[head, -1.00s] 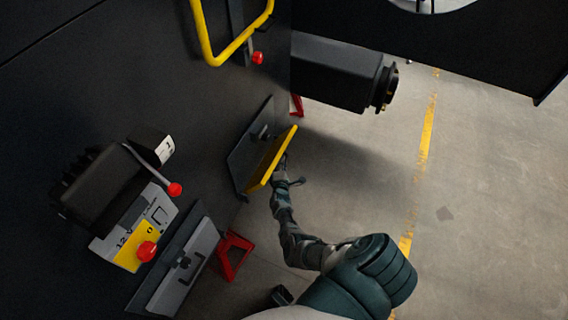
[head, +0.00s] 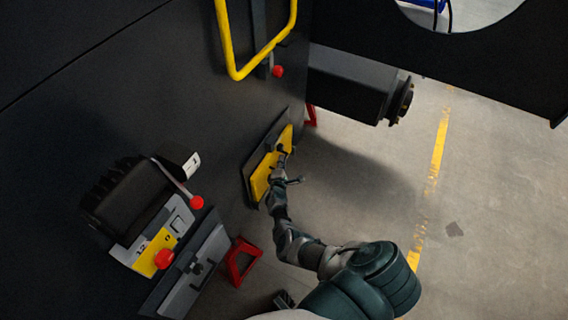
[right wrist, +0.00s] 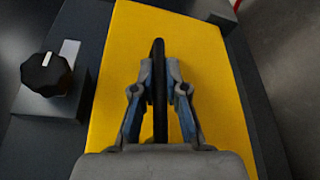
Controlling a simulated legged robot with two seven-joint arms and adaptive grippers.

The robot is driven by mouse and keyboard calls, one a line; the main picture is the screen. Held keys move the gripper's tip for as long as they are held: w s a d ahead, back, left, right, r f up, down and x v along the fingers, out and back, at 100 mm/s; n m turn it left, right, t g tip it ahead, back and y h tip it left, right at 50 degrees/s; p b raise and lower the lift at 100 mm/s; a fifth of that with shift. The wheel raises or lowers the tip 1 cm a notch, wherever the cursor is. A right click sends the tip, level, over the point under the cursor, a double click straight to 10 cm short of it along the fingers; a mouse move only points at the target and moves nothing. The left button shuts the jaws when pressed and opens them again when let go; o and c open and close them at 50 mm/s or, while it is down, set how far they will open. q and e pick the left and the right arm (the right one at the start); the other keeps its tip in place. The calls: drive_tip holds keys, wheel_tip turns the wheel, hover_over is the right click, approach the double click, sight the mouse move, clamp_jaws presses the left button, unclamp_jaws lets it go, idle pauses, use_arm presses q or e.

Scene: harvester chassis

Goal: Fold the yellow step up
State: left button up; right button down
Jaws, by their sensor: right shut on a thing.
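The yellow step (head: 264,174) is a flat yellow panel on the dark machine side, near the middle of the head view. It lies nearly flat against its dark backing plate (head: 251,192). In the right wrist view the yellow step (right wrist: 208,60) fills the middle of the picture. My right gripper (head: 283,158) is in front of the step. In the right wrist view my right gripper (right wrist: 159,72) is shut on a thin black handle (right wrist: 158,48) in front of the yellow face. My left gripper is in neither view.
A black knob (right wrist: 46,74) sits left of the step. A yellow rail (head: 231,50) and red-knobbed lever (head: 278,71) are above. A control box with a red-knobbed lever (head: 197,202) is lower left. Floor is open at right.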

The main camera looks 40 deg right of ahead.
drive_tip(key=shift+w+a+f, duration=0.1)
drive_tip(key=shift+a+f, duration=0.05)
drive_tip(key=shift+a, duration=0.1)
drive_tip(key=c, duration=1.5)
unclamp_jaws()
drive_tip(key=v, duration=1.1)
drive_tip(key=shift+s+a, duration=0.25)
drive_tip(key=shift+a, duration=0.05)
